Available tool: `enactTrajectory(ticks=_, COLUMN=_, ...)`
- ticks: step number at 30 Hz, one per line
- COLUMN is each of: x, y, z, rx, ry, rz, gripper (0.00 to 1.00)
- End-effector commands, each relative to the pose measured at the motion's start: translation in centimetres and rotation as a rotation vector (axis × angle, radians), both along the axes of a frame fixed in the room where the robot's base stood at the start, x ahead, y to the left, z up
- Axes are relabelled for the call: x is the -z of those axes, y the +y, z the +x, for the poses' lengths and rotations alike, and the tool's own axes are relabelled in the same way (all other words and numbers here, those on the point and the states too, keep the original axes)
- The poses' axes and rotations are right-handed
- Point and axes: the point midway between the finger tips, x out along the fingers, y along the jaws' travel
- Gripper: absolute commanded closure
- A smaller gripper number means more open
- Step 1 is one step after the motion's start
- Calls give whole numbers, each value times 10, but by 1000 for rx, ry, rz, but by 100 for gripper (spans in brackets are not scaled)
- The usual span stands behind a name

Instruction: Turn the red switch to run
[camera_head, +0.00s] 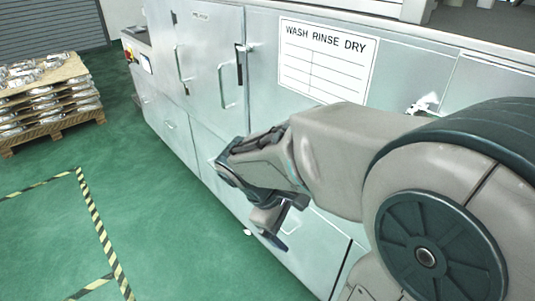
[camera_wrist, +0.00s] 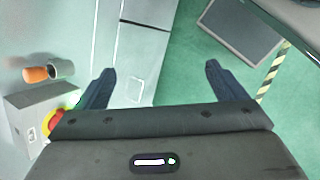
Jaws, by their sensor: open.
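In the head view a small red and yellow control (camera_head: 128,56) sits at the far left end of the metal wash cabinet. It is too small there to read its position. In the wrist view a red and yellow round control (camera_wrist: 54,123) shows at the lower left on a grey box (camera_wrist: 28,110), partly hidden by my gripper's body. I cannot tell its setting or read any run mark. My gripper (camera_wrist: 158,68) is open, with nothing between its fingers. In the head view my gripper (camera_head: 268,218) hangs in front of the cabinet's lower doors, well apart from the control.
The metal cabinet (camera_head: 215,75) has protruding door handles and a "WASH RINSE DRY" board (camera_head: 326,60). A pallet of castings (camera_head: 45,95) stands at left. Green floor (camera_head: 160,215) in front is clear, with striped tape. An orange cylinder (camera_wrist: 36,73) shows in the wrist view.

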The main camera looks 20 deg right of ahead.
Motion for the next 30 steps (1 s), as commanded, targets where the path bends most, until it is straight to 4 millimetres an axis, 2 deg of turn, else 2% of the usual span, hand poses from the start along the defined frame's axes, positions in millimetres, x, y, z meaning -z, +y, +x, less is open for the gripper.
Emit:
enactTrajectory(ticks=1, x=15, y=-4, z=12, rx=-90, ry=74, rz=-87, gripper=9)
enactTrajectory(ticks=4, x=24, y=-14, z=37, rx=-259, ry=199, rz=-269, gripper=9)
enactTrajectory(ticks=8, x=31, y=-17, z=77, rx=-465, ry=354, rz=-521, gripper=9)
enactTrajectory(ticks=12, x=35, y=-3, z=122, rx=-651, ry=486, rz=-783, gripper=9)
enactTrajectory(ticks=15, x=35, y=11, z=147, rx=-744, ry=551, rz=-937, gripper=9)
enactTrajectory(ticks=18, x=35, y=24, z=164, rx=-805, ry=592, rz=-1045, gripper=9)
enactTrajectory(ticks=23, x=35, y=32, z=176, rx=-844, ry=617, rz=-1123, gripper=9)
enactTrajectory(ticks=26, x=34, y=24, z=180, rx=-846, ry=620, rz=-1129, gripper=9)
enactTrajectory(ticks=30, x=33, y=1, z=187, rx=-843, ry=622, rz=-1126, gripper=9)
